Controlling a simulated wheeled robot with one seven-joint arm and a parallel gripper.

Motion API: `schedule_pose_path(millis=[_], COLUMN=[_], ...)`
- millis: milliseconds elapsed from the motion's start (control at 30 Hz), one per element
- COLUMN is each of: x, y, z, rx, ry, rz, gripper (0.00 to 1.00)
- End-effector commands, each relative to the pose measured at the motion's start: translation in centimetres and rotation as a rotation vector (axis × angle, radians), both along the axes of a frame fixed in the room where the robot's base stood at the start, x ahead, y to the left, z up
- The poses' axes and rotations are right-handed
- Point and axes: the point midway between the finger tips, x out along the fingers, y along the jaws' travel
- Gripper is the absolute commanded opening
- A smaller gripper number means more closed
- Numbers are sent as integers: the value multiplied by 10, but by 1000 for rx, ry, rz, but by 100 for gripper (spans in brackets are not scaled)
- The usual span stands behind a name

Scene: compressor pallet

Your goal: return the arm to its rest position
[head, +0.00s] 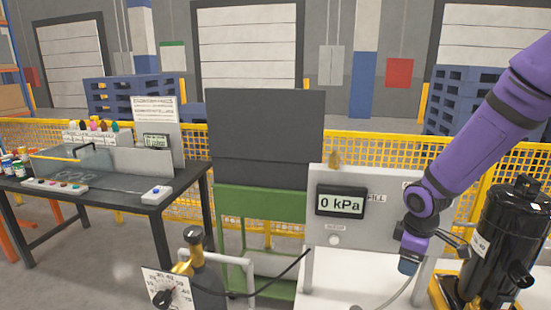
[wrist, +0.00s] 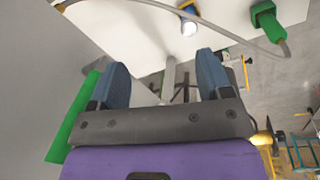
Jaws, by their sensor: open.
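My purple arm (head: 478,130) reaches in from the upper right of the head view and bends down at its wrist. My gripper (head: 408,266) points down over the white bench, beside the panel with the 0 kPa display (head: 340,203). In the wrist view, the two blue fingers of my gripper (wrist: 162,75) stand apart, and I see nothing held between them. A black compressor (head: 500,235) stands upright just right of my gripper. How far the fingertips are above the bench is hard to tell.
A grey hose (head: 398,294) runs near my gripper. A green fitting (wrist: 265,18) on a hose shows in the wrist view. A dark table (head: 125,192) holds small items. A yellow mesh fence (head: 375,157) runs behind.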

Motion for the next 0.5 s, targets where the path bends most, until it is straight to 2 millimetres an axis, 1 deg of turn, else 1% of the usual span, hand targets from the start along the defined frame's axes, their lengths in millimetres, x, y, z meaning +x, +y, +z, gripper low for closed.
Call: schedule_pose_path(millis=[33, 100, 267, 500], x=[-4, -10, -28, -62], y=[-1, -3, -4, -2], z=[16, 34, 76, 133], rx=[-21, -42, -71, -71], ry=[-17, -33, -81, -160], rz=[-32, -84, -206, -391], gripper=[72, 72, 72, 72])
